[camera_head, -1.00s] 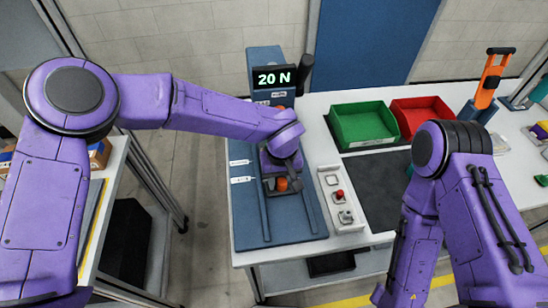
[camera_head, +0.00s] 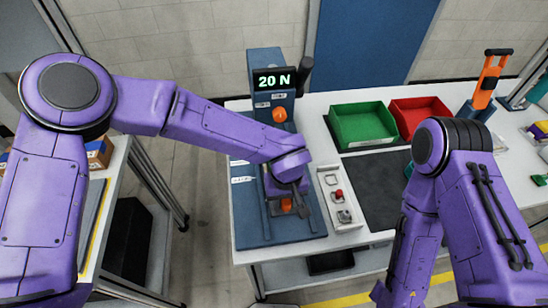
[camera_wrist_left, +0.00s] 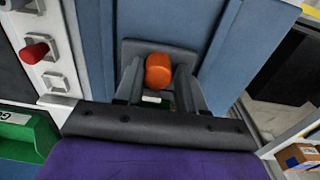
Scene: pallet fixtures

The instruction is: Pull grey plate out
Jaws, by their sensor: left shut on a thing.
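The grey plate (camera_wrist_left: 130,50) lies flat on the blue base (camera_head: 252,227), between two raised blue rails. An orange knob (camera_wrist_left: 158,70) stands on it; the knob also shows in the head view (camera_head: 287,204). My left gripper (camera_wrist_left: 158,74) is shut on this knob, with one dark finger on each side. In the head view, my left gripper (camera_head: 286,203) is over the front part of the base and hides most of the plate. My right arm (camera_head: 420,235) hangs at the right; its gripper is out of view.
A blue press (camera_head: 270,85) with a "20 N" display and another orange knob (camera_head: 279,115) stands behind the base. A button box (camera_head: 338,195) with a red button sits close to the right. Green (camera_head: 362,125) and red (camera_head: 418,112) bins stand behind a dark mat (camera_head: 378,185).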

